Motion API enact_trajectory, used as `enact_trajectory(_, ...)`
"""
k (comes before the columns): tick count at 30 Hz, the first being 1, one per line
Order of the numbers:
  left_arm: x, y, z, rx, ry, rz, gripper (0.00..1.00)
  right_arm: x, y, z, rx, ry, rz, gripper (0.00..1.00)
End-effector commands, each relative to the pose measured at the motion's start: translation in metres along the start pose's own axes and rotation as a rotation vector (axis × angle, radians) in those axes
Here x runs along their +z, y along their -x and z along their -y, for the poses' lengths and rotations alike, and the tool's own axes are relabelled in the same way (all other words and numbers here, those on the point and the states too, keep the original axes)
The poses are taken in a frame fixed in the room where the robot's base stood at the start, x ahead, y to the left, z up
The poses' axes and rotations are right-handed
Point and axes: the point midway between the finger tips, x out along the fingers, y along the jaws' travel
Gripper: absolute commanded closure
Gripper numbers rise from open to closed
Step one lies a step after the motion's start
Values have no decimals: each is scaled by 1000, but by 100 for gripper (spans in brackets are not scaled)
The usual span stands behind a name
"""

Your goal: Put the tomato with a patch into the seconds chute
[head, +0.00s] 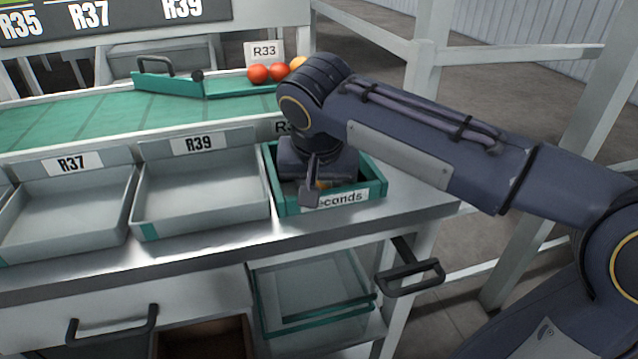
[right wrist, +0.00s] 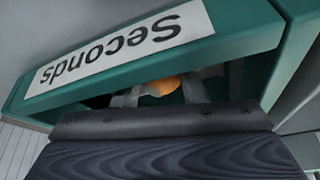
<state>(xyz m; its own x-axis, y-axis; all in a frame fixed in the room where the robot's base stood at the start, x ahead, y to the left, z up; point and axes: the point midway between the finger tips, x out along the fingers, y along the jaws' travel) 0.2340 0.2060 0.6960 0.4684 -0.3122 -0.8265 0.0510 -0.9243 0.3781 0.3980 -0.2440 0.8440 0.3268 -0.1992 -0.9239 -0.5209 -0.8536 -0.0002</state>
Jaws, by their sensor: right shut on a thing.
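The green-framed seconds chute (head: 374,191) stands at the right end of the steel counter, with a "Seconds" label on its front. My right gripper (head: 314,192) reaches down into it from above. In the right wrist view the gripper (right wrist: 165,95) is shut on an orange tomato (right wrist: 163,86) behind the labelled front wall (right wrist: 235,32). Only a small part of this tomato shows, and I cannot see a patch on it. Whether it touches the chute's floor is hidden. My left gripper is not in view.
Empty grey trays labelled R37 (head: 70,238) and R39 (head: 203,228) stand left of the chute. Behind them runs a green belt (head: 100,118). Two red tomatoes (head: 258,74) and an orange one (head: 298,63) sit at its far end beside a green gate (head: 168,85).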

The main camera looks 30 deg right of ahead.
Motion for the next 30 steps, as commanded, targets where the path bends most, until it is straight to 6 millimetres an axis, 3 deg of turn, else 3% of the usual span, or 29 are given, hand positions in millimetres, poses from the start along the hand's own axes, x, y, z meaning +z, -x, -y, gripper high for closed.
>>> enact_trajectory(14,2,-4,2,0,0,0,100,3,-7,0,0,0,0,72)
enact_trajectory(15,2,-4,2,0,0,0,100,3,-7,0,0,0,0,60)
enact_trajectory(21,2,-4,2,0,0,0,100,3,-7,0,0,0,0,36)
enact_trajectory(26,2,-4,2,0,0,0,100,3,-7,0,0,0,0,36)
enact_trajectory(30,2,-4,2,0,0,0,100,3,-7,0,0,0,0,50)
